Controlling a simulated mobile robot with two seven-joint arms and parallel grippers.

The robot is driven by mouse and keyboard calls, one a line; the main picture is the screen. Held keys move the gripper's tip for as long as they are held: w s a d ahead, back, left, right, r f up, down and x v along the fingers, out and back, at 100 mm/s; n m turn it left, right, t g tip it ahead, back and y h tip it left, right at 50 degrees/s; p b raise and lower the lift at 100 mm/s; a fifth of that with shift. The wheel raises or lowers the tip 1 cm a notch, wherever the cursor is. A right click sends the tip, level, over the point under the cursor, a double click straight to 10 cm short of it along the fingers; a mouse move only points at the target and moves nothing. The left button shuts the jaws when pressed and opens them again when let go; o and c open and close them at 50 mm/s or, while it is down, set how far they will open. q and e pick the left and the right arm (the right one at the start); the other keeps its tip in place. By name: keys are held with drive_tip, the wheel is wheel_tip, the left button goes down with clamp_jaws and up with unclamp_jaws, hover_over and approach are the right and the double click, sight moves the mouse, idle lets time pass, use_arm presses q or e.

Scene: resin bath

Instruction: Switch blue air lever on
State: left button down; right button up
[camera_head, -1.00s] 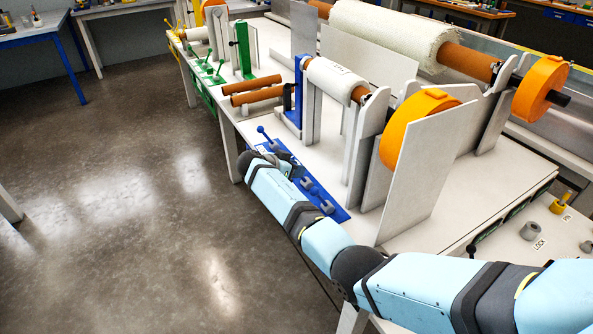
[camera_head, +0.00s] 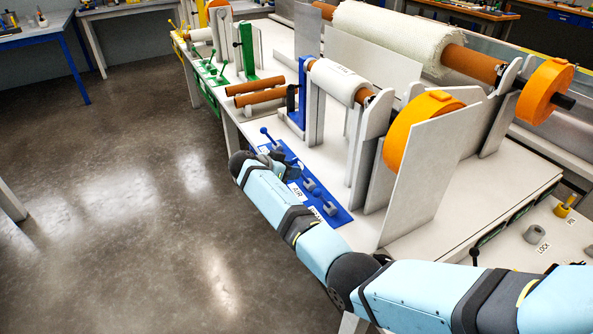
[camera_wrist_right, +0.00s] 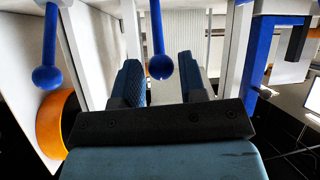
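A blue panel (camera_head: 337,214) lies along the front edge of the white bench, with an "AIR" label partly showing beside my arm. A blue ball-ended lever (camera_head: 266,133) stands at its far end; more blue controls sit nearer. My right gripper (camera_head: 284,160) is over the panel, partly hidden by my arm. In the right wrist view the right gripper (camera_wrist_right: 161,84) is open, with a blue ball-ended lever (camera_wrist_right: 160,66) between its fingers and gaps on both sides. Another blue lever (camera_wrist_right: 47,76) is to the left, outside the fingers. My left gripper is out of view.
A blue stand (camera_head: 302,95), a white roll (camera_head: 335,80) and an orange wheel (camera_head: 420,125) with a grey plate (camera_head: 432,170) rise behind the panel. A green station (camera_head: 245,55) is farther along the bench. The floor at left is clear.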

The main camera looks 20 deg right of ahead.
drive_tip(key=v, duration=1)
drive_tip(key=shift+a+r, duration=0.15)
drive_tip(key=shift+a, duration=0.15)
